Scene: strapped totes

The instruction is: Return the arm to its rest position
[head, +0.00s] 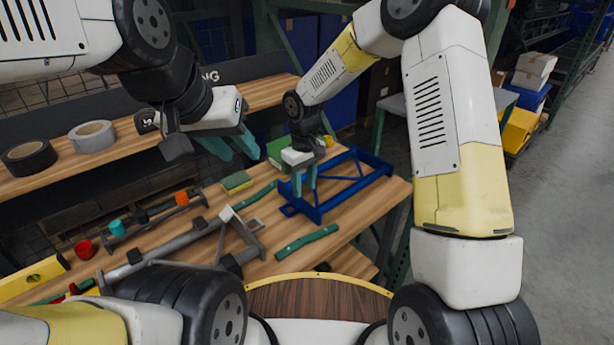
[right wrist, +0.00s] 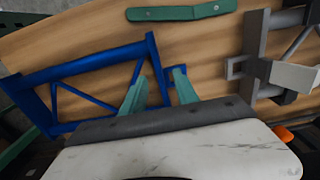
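My right gripper (head: 305,188) is over the near-left end of a blue metal frame (head: 350,188) on the wooden bench. In the right wrist view its two teal fingers (right wrist: 160,88) are apart, with a bar of the blue frame (right wrist: 95,62) showing between them and wood visible beside the bar. It looks open; whether a finger touches the frame I cannot tell. My left gripper (head: 235,150) hangs above the bench to the left, its teal fingers spread and empty.
The bench (head: 365,215) also holds a green strap bar (head: 306,242), a grey metal frame (head: 240,228), a green-yellow sponge (head: 236,181), a red cup (head: 85,249) and a teal cup (head: 117,229). Tape rolls (head: 92,136) sit on the upper shelf. Open floor lies at right.

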